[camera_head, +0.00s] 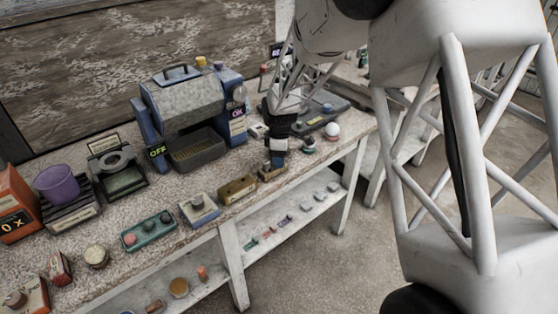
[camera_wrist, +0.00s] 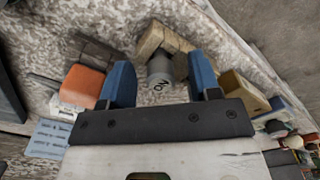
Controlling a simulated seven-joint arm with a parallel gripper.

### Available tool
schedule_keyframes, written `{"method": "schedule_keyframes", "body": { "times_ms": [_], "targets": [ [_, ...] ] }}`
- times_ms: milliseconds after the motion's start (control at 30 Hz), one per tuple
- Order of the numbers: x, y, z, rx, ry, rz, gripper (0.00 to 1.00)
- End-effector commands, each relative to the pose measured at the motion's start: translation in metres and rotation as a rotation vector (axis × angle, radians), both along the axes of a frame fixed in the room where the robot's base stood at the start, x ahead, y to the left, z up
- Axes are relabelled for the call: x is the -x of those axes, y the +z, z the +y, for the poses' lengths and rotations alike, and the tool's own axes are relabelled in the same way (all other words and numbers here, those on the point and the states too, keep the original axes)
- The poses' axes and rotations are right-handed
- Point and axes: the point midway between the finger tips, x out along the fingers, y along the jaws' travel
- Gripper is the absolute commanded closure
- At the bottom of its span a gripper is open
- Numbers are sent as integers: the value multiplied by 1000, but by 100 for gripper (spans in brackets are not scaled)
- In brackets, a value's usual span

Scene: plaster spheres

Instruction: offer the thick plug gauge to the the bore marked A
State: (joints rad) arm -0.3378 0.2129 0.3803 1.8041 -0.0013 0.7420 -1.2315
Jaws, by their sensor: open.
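My gripper (camera_wrist: 160,62) is open, its two blue fingers spread on either side of a grey cylinder (camera_wrist: 159,70) in the wrist view. The cylinder's near end carries dark lettering that looks like "NO"; it looks like a plug gauge, but I cannot tell whether it is the thick one. It sits at a tan wooden block (camera_wrist: 150,38), with a darker brown piece close on its right. In the head view my gripper (camera_head: 277,158) is low over the bench's front edge, above a small wooden block (camera_head: 272,174). No bore marked A can be made out.
A tan block (camera_head: 238,189) and a pale block with a blue part (camera_head: 199,208) stand to the left along the front edge. A green tray (camera_head: 149,232) is farther left. A blue-grey machine (camera_head: 185,105) stands behind. A white ball (camera_head: 332,130) is at the right.

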Motion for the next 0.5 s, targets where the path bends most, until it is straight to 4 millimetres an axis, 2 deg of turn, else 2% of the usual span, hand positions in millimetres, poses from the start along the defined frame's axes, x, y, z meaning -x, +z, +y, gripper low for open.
{"method": "schedule_keyframes", "body": {
  "times_ms": [233,500],
  "targets": [
    [0,0,0,0,0,0,43],
    [0,0,0,0,0,0,83]
  ]
}}
